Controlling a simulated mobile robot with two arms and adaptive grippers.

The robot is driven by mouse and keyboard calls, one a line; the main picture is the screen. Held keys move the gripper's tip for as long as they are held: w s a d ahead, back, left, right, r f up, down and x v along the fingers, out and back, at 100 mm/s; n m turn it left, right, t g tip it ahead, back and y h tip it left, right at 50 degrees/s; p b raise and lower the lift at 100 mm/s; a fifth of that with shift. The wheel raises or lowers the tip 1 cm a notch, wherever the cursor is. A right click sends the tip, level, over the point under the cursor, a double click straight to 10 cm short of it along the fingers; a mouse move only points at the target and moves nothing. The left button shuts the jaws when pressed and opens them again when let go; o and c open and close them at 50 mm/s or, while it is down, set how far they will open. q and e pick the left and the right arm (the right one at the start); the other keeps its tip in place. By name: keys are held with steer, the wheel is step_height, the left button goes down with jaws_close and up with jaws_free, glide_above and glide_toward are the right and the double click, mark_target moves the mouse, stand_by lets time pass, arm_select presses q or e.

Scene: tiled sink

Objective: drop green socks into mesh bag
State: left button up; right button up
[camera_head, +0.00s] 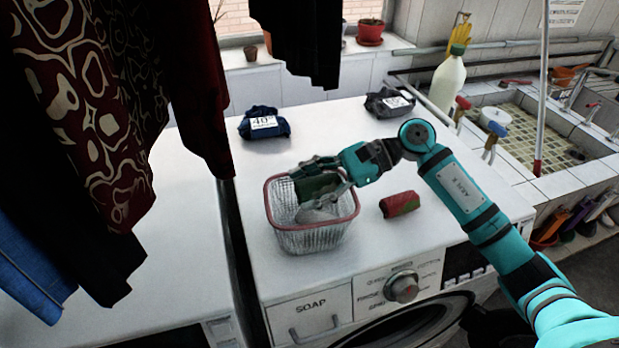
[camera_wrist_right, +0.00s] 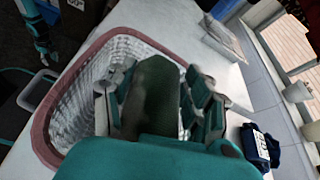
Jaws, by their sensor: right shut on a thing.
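The mesh bag (camera_head: 310,240) is a silvery mesh basket with a red rim, standing open on the white washing machine. It also shows in the right wrist view (camera_wrist_right: 85,92). My right gripper (camera_head: 312,188) is over its opening, its fingers shut on the dark green socks (camera_head: 316,187). The socks fill the space between the fingers in the right wrist view (camera_wrist_right: 155,92). A pale grey shape (camera_head: 316,214) shows low in the bag; I cannot tell what it is. My left gripper (camera_wrist_right: 46,55) shows small and far in the right wrist view, its jaws unclear.
A blue folded bundle (camera_head: 264,122) and a dark grey one (camera_head: 389,102) lie behind, both labelled. Patterned clothes (camera_head: 95,110) hang at left. A tiled sink (camera_head: 530,135) is at right.

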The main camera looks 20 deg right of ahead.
steer(key=shift+d+f, duration=0.1)
steer(key=o, duration=1)
steer(key=shift+o, duration=1.1)
steer(key=shift+d, duration=0.3)
steer(key=v, duration=1.1)
steer(key=shift+d+r, duration=0.15)
steer(key=shift+r, duration=0.05)
